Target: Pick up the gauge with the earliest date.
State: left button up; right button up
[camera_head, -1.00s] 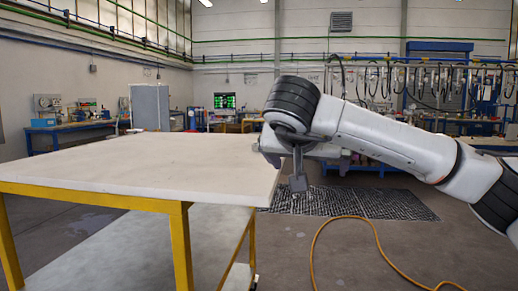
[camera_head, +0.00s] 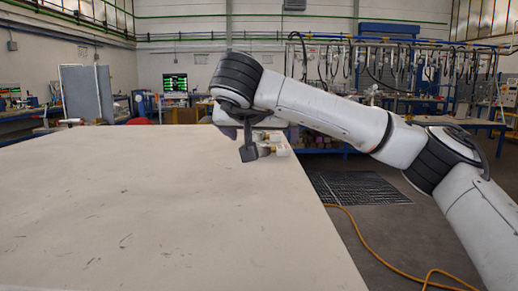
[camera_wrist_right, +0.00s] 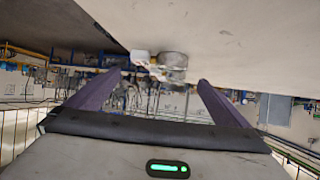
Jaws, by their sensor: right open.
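A small cluster of pale and metallic objects (camera_head: 276,149) stands near the far right edge of the table; they may be gauges, but no dial or date can be read. In the right wrist view, which is tilted so the tabletop is at the top, a grey rounded object (camera_wrist_right: 173,60) and a white piece (camera_wrist_right: 140,57) appear beyond the fingers. My right gripper (camera_head: 248,152) hangs over the table beside this cluster, partly hiding it. In its wrist view the two fingers (camera_wrist_right: 157,85) are spread apart with nothing between them. My left gripper is not in view.
The large pale tabletop (camera_head: 130,210) is otherwise bare, with scattered dark marks. An orange cable (camera_head: 375,256) and a dark floor grating (camera_head: 358,187) lie to its right. Workbenches and a hose rack (camera_head: 400,65) stand far behind.

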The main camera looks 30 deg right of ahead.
aim_at(268, 144)
jog(key=x, duration=0.7)
jog(key=shift+d+f+b, duration=0.2)
jog(key=shift+b, duration=0.1)
jog(key=c, duration=0.9)
jog(key=shift+c, duration=0.4)
jog(key=shift+r, duration=0.2)
